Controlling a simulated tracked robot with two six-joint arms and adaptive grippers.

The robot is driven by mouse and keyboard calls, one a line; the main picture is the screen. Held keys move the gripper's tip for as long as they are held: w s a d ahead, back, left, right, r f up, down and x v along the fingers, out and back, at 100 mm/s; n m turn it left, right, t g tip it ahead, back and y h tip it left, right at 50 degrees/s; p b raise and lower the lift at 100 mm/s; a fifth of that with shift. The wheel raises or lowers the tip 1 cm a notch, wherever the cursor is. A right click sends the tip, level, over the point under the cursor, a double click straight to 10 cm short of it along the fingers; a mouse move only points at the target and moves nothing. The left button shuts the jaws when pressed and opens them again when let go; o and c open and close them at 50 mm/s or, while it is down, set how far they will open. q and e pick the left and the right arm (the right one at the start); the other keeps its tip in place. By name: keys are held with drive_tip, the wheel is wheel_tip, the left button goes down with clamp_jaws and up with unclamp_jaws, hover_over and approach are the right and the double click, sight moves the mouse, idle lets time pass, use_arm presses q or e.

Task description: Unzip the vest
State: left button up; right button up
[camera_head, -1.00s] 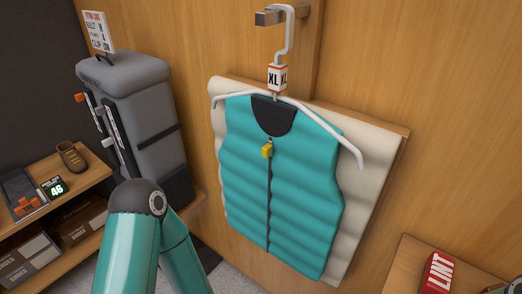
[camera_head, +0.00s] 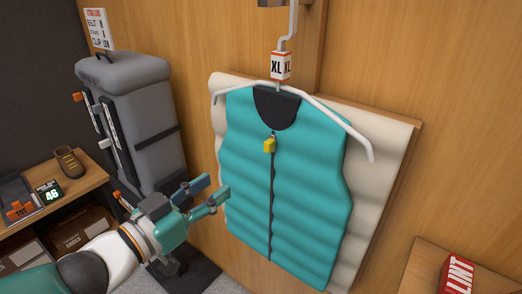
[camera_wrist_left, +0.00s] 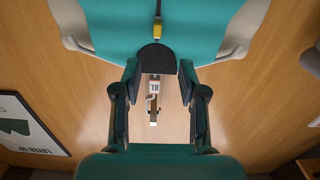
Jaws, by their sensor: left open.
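A teal quilted vest (camera_head: 310,185) hangs on a white hanger (camera_head: 330,116) in front of a cream padded board (camera_head: 388,165). Its dark zip runs down the middle, and a yellow pull tab (camera_head: 269,145) sits near the top, just under the dark collar. My left gripper (camera_head: 212,192) is open and empty, left of the vest and lower than the tab. In the left wrist view the vest appears upside down, with the tab (camera_wrist_left: 157,30) beyond the open fingers (camera_wrist_left: 156,85). My right gripper is not in view.
A low shelf with a brown shoe (camera_head: 69,162) and boxes is at the far left. A red LINT box (camera_head: 458,272) is on a wooden surface at lower right.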

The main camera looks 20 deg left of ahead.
sight(266, 146)
use_arm(q)
drive_tip(key=p+x, duration=0.1)
drive_tip(key=x, duration=0.9)
drive_tip(key=r+p+x, duration=0.1)
drive_tip(key=x, duration=0.5)
drive_tip(key=shift+d+r+p, duration=0.1)
drive_tip(key=shift+d+p, duration=0.1)
drive_tip(key=shift+p, duration=0.15)
drive_tip(key=shift+c, duration=0.2)
